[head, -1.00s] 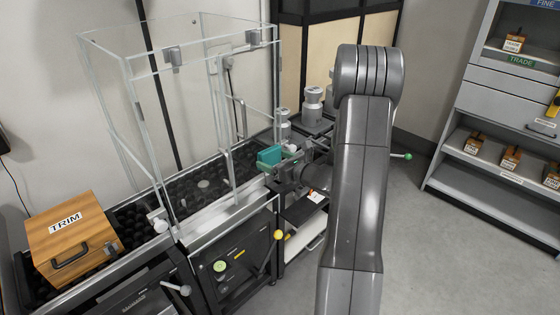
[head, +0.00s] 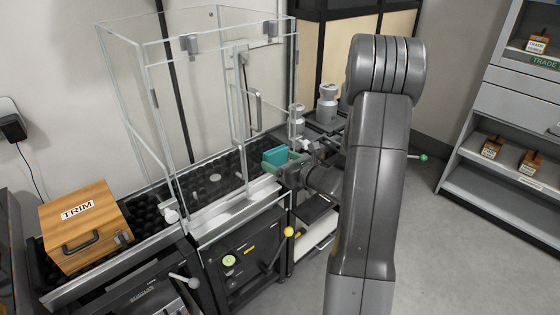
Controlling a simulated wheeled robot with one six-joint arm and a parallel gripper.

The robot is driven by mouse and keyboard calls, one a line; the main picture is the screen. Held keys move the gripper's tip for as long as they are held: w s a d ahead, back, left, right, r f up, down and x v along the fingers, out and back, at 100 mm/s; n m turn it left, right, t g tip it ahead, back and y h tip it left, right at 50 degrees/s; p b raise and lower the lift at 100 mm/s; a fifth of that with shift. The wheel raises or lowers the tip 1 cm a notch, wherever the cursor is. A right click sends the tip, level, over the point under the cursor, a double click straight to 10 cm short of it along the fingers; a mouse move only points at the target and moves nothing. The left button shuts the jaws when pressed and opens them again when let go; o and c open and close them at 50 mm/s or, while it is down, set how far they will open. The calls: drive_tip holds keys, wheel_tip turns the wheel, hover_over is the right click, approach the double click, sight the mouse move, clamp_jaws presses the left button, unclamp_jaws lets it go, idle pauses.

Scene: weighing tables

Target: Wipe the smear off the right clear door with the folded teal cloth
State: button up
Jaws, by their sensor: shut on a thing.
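The folded teal cloth (head: 276,154) is held in my gripper (head: 287,163), which is shut on it. My gripper reaches in from the right, by the lower right corner of the clear enclosure (head: 137,95). A clear panel with an upright bar handle (head: 258,110) stands at the enclosure's right part, apparently the right clear door (head: 269,80). The cloth appears low beside it; whether it touches the panel I cannot tell. I cannot make out the smear at this size. My arm hides part of the area right of the gripper.
A wooden TRIM box (head: 80,228) stands left of the enclosure on a dark bumpy bed. Grey weights (head: 327,105) stand behind my gripper. A yellow-knobbed lever (head: 288,232) sticks out below. Shelves (head: 506,170) stand at the right, with clear floor before them.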

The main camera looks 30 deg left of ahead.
drive_tip(key=shift+f+b+v, duration=0.2)
drive_tip(key=shift+b+v, duration=0.05)
drive_tip(key=shift+v, duration=1.1)
drive_tip(key=shift+f+b+v, duration=0.2)
drive_tip(key=shift+f+v, duration=0.05)
drive_tip(key=shift+v, duration=1.05)
drive_tip(key=shift+s+r, duration=0.1)
drive_tip(key=shift+f+v, duration=0.1)
drive_tip(key=shift+v, duration=0.65)
drive_tip(key=shift+f+v, duration=0.15)
drive_tip(key=shift+v, duration=0.6)
drive_tip(key=shift+d, duration=0.15)
